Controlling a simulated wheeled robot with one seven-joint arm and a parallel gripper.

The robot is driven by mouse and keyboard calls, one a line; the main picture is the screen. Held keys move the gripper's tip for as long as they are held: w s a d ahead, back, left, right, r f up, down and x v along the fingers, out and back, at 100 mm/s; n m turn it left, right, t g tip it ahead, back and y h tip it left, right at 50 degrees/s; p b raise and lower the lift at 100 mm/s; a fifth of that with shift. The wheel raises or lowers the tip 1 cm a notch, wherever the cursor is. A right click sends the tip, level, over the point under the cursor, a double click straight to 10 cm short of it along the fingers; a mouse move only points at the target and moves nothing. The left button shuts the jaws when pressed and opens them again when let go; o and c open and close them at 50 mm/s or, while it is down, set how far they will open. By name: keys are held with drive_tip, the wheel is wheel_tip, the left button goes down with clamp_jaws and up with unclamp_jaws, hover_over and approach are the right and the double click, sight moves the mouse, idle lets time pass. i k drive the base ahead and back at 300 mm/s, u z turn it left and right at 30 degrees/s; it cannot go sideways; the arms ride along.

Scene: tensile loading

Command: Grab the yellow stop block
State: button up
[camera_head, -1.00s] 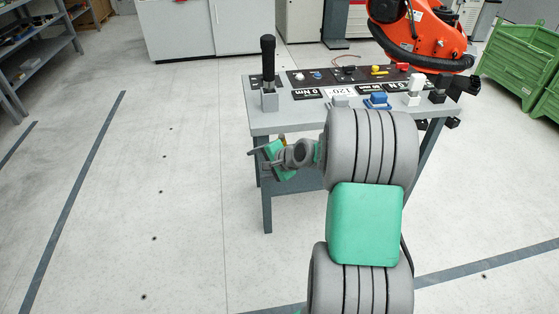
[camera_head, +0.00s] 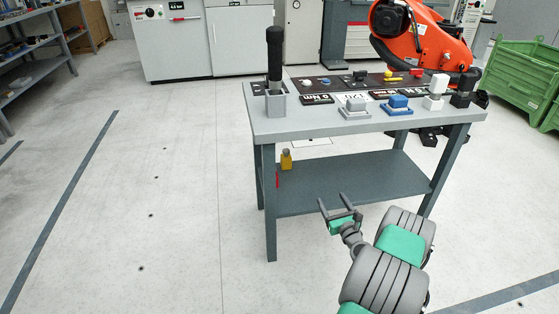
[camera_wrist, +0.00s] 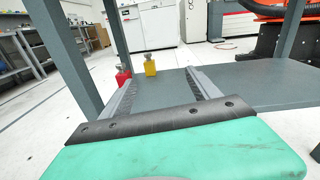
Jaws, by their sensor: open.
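The yellow stop block (camera_head: 287,159) stands upright on the lower shelf of the table, at its left end.
A red block (camera_wrist: 123,76) stands just left of the yellow one, close to the table leg (camera_head: 269,205). The lower shelf (camera_head: 370,178) is otherwise bare. The tabletop (camera_head: 320,121) above carries a black-handled tool (camera_head: 275,55) and several small parts. An orange robot arm (camera_head: 415,35) is behind.

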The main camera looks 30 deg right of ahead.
sight(285, 158)
drive_tip(key=i, duration=1.15)
